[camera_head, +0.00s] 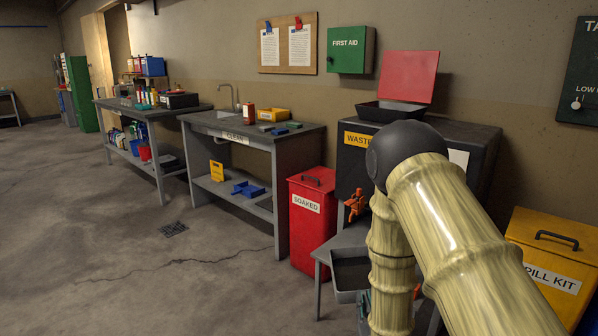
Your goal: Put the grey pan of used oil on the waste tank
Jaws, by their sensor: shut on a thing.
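A grey pan (350,272) with a dark inside shows low in the middle right, partly hidden by my arm. It overlaps the front of a small grey table; I cannot tell whether it touches it. My arm covers the pan's right side, and my gripper is not visible. The black waste tank (352,172) stands against the wall behind my arm, with an orange label partly readable as "WASTE". A dark shallow tray (385,112) sits on top of it, in front of a raised red panel (408,75). My arm hides much of the tank's front.
A red "SOAKED" bin (310,225) stands left of the tank. An orange object (355,204) is near the small table (325,254). A yellow spill kit box (550,252) is at right. A grey bench (255,142) stands further left. The floor at left is mostly clear.

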